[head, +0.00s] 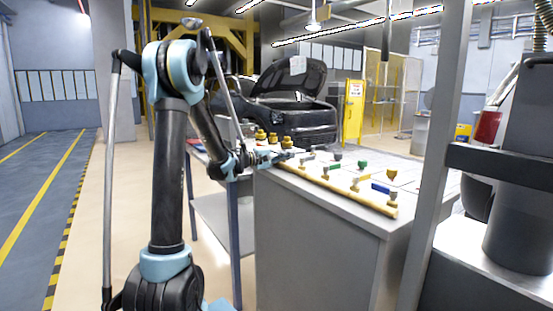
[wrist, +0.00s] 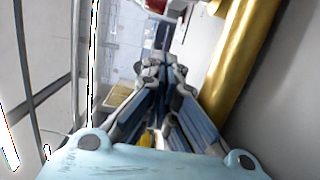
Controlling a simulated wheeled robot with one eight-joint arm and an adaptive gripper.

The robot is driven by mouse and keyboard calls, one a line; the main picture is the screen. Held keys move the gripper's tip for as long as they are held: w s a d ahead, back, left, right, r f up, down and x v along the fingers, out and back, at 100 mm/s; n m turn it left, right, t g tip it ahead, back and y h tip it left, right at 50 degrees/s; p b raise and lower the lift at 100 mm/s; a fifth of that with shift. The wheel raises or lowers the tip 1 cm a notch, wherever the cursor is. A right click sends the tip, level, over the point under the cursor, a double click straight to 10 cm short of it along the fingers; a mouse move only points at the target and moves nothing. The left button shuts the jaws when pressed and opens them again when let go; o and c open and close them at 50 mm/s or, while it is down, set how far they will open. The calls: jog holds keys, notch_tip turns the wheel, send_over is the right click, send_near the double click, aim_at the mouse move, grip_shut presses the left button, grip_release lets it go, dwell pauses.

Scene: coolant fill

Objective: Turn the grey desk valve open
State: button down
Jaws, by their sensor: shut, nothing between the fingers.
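The grey desk valve (head: 307,157) looks like the small grey lever at the far left end of a yellow pipe on the desk. My gripper (head: 287,156) reaches in from the left in the head view, just left of this lever. I cannot tell from here whether they touch. In the wrist view my gripper (wrist: 163,70) has its fingers together, with nothing seen between them. The grey lever is not clearly visible in the wrist view.
The yellow pipe (head: 340,188) runs along the desk (head: 315,235) and carries other valves, including green, yellow and blue (head: 380,188) handles. It also shows close by at right in the wrist view (wrist: 240,60). Brass-coloured fittings (head: 273,138) stand behind my gripper. A grey post (head: 440,150) rises at right.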

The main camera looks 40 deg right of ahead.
jog(key=x, duration=0.3)
jog(key=shift+s, duration=0.15)
jog(key=shift+s+a, duration=0.25)
jog(key=shift+s, duration=0.95)
jog(key=shift+s+a, duration=0.1)
jog(key=shift+s, duration=0.5)
jog(key=shift+s+d, duration=0.2)
jog(key=shift+s, duration=0.4)
